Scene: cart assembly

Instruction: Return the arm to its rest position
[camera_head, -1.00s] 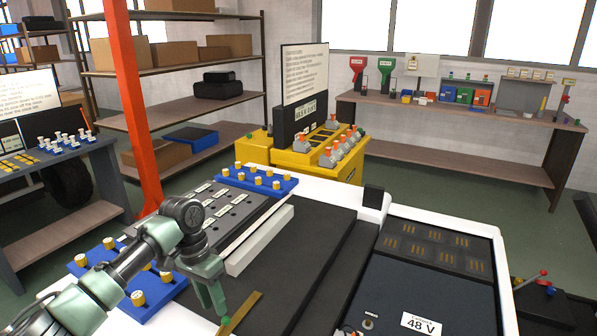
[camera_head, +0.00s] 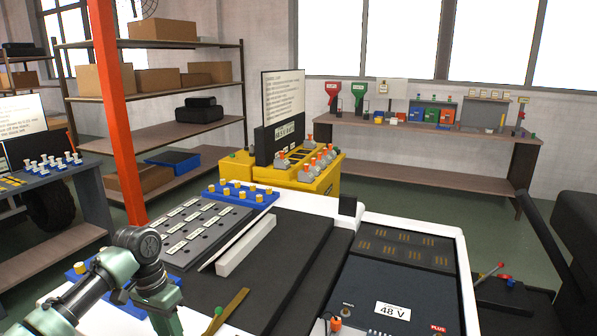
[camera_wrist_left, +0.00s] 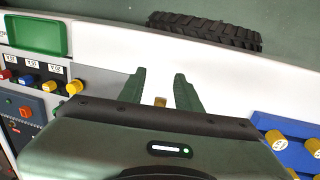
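My left arm comes in at the lower left of the head view, with its green left gripper (camera_head: 165,312) cut by the bottom edge and its fingertips out of frame. In the left wrist view the two green fingers (camera_wrist_left: 160,88) stand apart above the cart's white edge. A small brass-coloured patch shows between them near the palm; I cannot tell what it is, and no held object is clear. My right gripper is not in view.
The cart carries a brass bar (camera_head: 231,311), a white block (camera_head: 246,246), a blue tray of yellow knobs (camera_head: 240,196) and a 48 V panel (camera_head: 392,311). A tyre (camera_wrist_left: 205,30) and green tray (camera_wrist_left: 36,36) show in the wrist view. Shelves and benches stand behind.

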